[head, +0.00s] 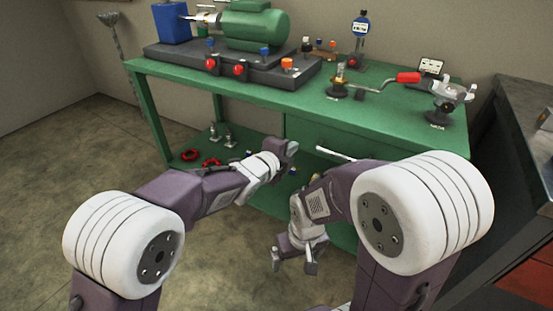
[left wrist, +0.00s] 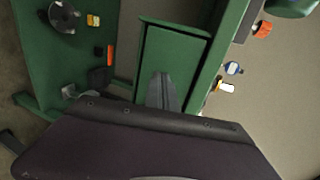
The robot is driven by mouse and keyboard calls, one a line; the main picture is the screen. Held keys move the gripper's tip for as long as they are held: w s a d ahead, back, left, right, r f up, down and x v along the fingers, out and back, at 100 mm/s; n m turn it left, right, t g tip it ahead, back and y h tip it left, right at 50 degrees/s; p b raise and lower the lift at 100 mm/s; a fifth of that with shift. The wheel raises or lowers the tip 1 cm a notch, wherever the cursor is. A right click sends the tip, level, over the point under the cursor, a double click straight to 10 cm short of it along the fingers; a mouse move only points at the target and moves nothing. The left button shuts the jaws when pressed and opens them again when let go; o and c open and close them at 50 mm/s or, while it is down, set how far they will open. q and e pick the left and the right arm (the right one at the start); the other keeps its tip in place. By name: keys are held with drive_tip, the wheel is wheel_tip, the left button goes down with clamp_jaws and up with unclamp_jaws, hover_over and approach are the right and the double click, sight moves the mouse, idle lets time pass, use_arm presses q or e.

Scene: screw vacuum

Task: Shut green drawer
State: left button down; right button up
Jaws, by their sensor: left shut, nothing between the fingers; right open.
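The green drawer (head: 325,132) sits under the right half of the green workbench top in the head view. A pale bar, perhaps its handle, shows low at its front. In the left wrist view a framed green panel (left wrist: 178,50) that looks like the drawer fills the middle. My left gripper (head: 292,148) is shut and empty at the drawer's left front; its fingers (left wrist: 163,90) overlap the panel in the wrist view. I cannot tell whether they touch it or how far the drawer stands out. My right gripper (head: 295,262) is open and empty, low in front of the bench.
A green pump (head: 255,25) on a dark base, a red-handled tool (head: 408,77) and a blue gauge (head: 361,25) stand on the bench top (head: 330,108). Red rings (head: 190,155) and small fittings lie on the lower shelf. A dark cabinet stands at right. Floor at left is clear.

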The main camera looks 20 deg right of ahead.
use_arm(q)
drive_tip(key=p+v, duration=0.1)
drive_tip(key=v, duration=0.6)
drive_tip(key=shift+a, duration=0.2)
